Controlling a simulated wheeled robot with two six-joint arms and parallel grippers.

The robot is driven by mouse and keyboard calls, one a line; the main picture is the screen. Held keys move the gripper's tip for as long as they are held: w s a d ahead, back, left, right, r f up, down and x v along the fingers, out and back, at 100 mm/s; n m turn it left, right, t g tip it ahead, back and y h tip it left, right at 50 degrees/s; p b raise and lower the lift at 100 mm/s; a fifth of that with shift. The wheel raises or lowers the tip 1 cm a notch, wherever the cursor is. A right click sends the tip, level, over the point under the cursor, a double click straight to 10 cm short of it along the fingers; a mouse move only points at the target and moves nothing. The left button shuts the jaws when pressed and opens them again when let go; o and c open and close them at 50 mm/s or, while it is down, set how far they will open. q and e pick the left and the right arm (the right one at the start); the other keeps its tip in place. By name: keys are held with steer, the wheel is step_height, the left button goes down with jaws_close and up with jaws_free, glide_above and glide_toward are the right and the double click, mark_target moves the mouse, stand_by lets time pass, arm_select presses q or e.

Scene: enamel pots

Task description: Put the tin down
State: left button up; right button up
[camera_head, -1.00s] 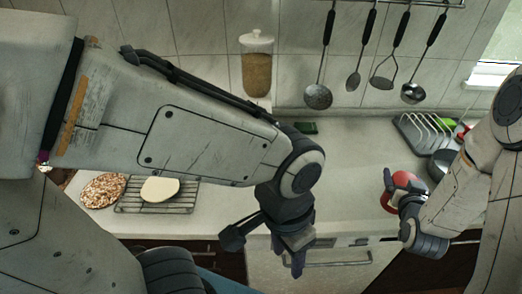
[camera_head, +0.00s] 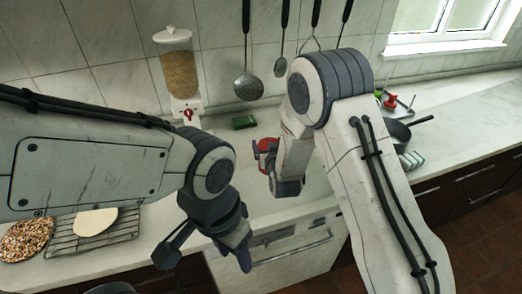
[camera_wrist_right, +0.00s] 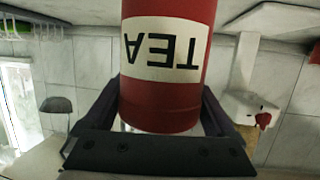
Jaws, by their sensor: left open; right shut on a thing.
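The tin is red with a white label reading TEA. It fills the upper middle of the right wrist view (camera_wrist_right: 165,95), its lettering upside down there. My right gripper (camera_wrist_right: 162,108) is shut around the tin, one finger on each side. In the head view the tin (camera_head: 266,146) is a small red patch by my right gripper (camera_head: 271,172), mostly hidden by my right wrist. It is over or at the counter; whether it touches the top I cannot tell. My left gripper (camera_head: 208,253) is open and empty, low in front of the counter's front edge.
A grain dispenser (camera_head: 178,72) and a green block (camera_head: 244,122) are near the back wall. A wire rack (camera_head: 75,240) with a pale round and a speckled disc (camera_head: 25,240) lie at left. A dark pan (camera_head: 397,132) stands right. Ladles hang above. Some counter (camera_head: 225,132) is bare.

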steer(key=shift+w+a+f, duration=0.85)
steer(key=shift+w, duration=0.1)
step_height(320, 180, down, 3)
steer(key=shift+f+p, duration=0.1)
steer(key=shift+p, duration=0.6)
steer(key=shift+f, duration=0.3)
steer(key=shift+f, duration=0.1)
steer(key=o, duration=1.3)
steer(key=shift+f, duration=0.1)
